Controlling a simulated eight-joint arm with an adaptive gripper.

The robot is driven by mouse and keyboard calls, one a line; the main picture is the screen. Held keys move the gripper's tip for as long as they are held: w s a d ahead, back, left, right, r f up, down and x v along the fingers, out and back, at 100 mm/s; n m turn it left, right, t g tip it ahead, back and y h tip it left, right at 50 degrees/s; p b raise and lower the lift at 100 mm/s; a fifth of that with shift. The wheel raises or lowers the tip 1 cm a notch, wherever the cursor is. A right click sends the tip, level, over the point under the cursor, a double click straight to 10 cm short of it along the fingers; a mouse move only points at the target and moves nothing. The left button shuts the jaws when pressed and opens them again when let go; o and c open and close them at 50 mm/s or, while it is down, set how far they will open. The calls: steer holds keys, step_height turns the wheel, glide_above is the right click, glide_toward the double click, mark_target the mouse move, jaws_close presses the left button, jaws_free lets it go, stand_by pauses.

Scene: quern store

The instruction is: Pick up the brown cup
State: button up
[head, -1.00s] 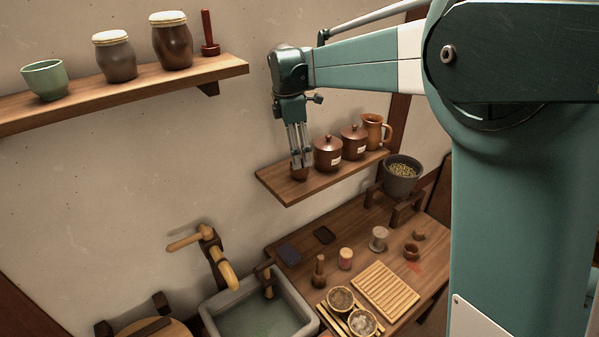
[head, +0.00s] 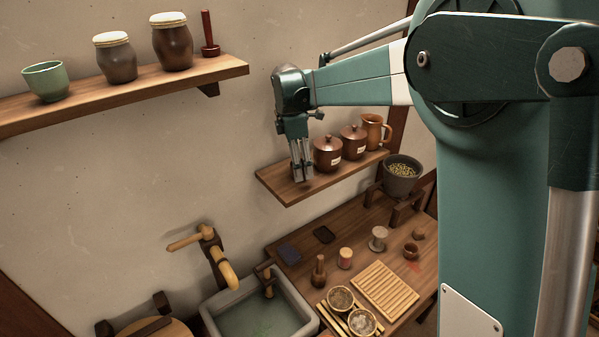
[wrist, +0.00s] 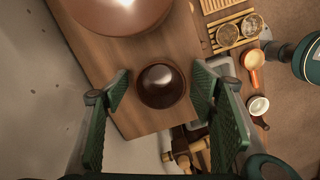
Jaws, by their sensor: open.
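The small dark brown cup (wrist: 161,87) stands on the wooden wall shelf (wrist: 155,50), seen from above in the wrist view. My gripper (wrist: 160,98) is open, with one green finger on each side of the cup and a visible gap on both sides. In the head view my gripper (head: 302,177) points down over the left part of the shelf (head: 283,193). There its fingers hide most or all of the cup. How far the fingertips reach down beside the cup is hard to tell.
A brown lidded jar (head: 327,155) stands close right of my gripper and fills the top of the wrist view (wrist: 120,12). Another lidded jar (head: 354,142) and a jug (head: 375,130) stand farther right. Below are a worktable (head: 300,268) and a basin (head: 258,318).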

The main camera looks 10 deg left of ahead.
stand_by(0.3)
steer(key=c, duration=1)
steer(key=shift+r, duration=0.15)
steer(key=shift+r, duration=4.85)
